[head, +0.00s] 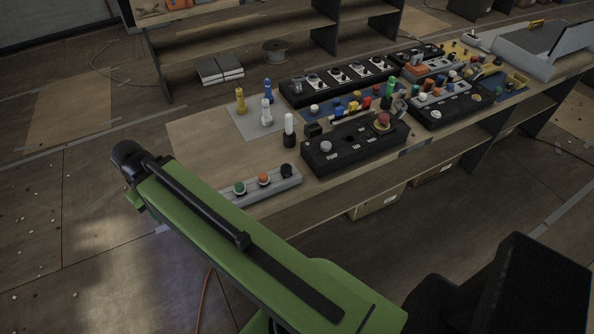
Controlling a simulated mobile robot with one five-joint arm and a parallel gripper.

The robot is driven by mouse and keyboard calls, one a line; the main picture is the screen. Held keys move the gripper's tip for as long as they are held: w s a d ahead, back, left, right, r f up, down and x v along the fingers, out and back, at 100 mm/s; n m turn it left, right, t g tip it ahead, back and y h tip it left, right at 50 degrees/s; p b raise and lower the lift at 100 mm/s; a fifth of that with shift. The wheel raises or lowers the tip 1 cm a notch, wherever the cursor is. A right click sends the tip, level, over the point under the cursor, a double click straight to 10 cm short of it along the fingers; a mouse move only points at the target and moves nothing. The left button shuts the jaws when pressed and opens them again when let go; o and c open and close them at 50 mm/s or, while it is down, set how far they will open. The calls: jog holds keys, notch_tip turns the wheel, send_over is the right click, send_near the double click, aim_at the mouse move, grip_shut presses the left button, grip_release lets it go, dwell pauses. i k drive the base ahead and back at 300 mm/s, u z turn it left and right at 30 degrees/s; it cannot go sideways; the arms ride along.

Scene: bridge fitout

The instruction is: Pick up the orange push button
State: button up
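An orange push button (263,178) sits in the middle of a narrow grey box (285,185) near the front left edge of the workbench. A green button (239,187) is to its left and a black one (286,170) to its right in the same box. My green arm crosses the lower left and hides part of the box's near left end. My gripper does not show in this view, so I cannot see where it is relative to the orange button.
A black control box (352,146) with a red mushroom button (382,121) stands right of the grey box. A white-topped pillar (289,131) stands behind it. Crowded panels continue rightward. The bench's left corner (195,140) is bare. Boxes (376,204) sit beneath the bench.

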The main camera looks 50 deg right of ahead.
aim_at(262, 179)
jog(key=z, duration=1.15)
jog(key=k, duration=0.75)
jog(key=u, duration=0.1)
jog(key=i, duration=0.7)
jog(key=z, duration=0.1)
